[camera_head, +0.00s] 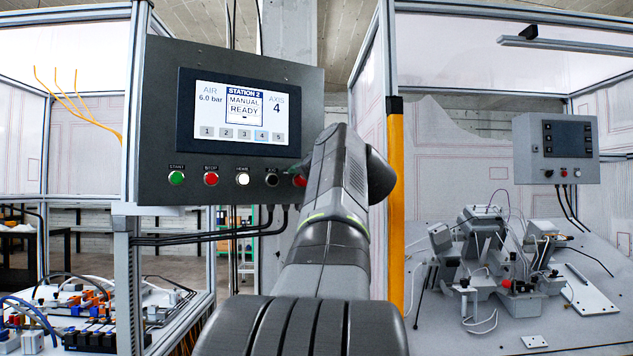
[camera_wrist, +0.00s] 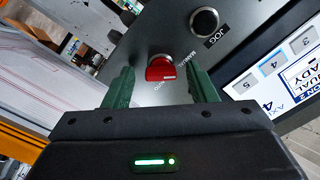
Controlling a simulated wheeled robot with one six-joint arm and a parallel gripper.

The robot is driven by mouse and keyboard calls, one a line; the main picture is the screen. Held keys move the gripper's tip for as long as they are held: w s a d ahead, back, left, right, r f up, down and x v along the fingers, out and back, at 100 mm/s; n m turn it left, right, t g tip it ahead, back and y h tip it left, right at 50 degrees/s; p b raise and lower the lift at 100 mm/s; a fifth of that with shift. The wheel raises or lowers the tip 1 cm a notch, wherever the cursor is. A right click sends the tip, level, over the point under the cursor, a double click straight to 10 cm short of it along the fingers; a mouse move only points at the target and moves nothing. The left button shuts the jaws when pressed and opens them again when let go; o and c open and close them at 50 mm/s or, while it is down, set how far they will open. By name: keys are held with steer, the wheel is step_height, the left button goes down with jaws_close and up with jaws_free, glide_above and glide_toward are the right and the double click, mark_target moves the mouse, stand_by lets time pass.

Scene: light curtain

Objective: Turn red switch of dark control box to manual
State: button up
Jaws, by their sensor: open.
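The dark control box (camera_head: 160,110) stands at left centre in the head view, and its screen (camera_head: 245,108) reads "STATION 2 MANUAL READY". Its red switch (camera_head: 299,181) shows at the lower right of the panel, partly hidden by my arm. In the wrist view the red switch (camera_wrist: 160,70) sits between the green fingers of my gripper (camera_wrist: 160,80), which is open with a gap on each side. A "MANUAL" label lies to the upper right of the knob and another label below it. I cannot tell surely which label the knob's mark points to.
A black JOG knob (camera_wrist: 204,22) is close to the red switch. Green, red and white buttons (camera_head: 210,179) line the panel's left part. A yellow-orange post (camera_head: 396,200) stands right of my arm. A grey control box (camera_head: 556,148) hangs at right over a table with fixtures.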

steer(key=b+v, duration=0.1)
steer(key=v, duration=1.2)
steer(key=shift+s+b, duration=0.2)
steer(key=shift+b, duration=0.2)
steer(key=p+x, duration=0.2)
steer(key=x, duration=1.1)
steer(key=shift+w+a, duration=0.15)
steer(key=shift+w, duration=0.2)
steer(key=shift+s, duration=0.1)
